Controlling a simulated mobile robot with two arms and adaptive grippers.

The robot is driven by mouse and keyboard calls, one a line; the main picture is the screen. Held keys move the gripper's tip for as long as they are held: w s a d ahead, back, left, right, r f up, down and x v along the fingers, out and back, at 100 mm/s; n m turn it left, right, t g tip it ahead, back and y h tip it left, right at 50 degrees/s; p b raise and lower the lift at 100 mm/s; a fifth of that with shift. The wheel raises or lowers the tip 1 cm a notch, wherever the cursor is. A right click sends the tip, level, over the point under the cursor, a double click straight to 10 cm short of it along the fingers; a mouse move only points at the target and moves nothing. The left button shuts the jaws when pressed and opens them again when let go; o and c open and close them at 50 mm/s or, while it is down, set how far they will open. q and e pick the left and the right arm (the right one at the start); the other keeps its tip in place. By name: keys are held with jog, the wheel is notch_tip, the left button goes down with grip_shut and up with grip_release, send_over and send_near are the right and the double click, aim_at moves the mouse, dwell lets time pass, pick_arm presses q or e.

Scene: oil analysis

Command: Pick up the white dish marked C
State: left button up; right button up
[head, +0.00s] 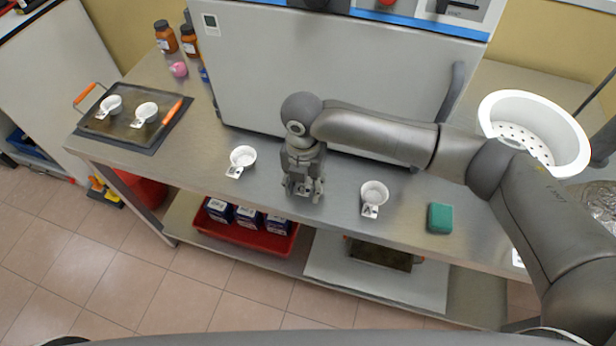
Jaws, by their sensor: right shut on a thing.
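My right gripper (303,190) points down over the middle of the steel bench, near its front edge. It is shut on a white dish, of which only a small pale part shows between the fingers; its letter cannot be read. One white dish (244,155) with a tag stands on the bench to the left of the gripper. Another white dish (374,192) with a tag stands to the right. Two more white dishes, one left (111,104) and one right (147,111), sit on a dark tray. The tag letters are too small to read surely. My left gripper is not in view.
The dark tray (125,130) has orange handles. A large grey cabinet (300,70) stands behind the gripper. A green block (440,217) lies right of the dishes, and a white perforated basket (535,130) is further right. Brown bottles (166,38) stand at the back left.

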jog(key=shift+c, duration=0.6)
jog(key=shift+r, duration=0.15)
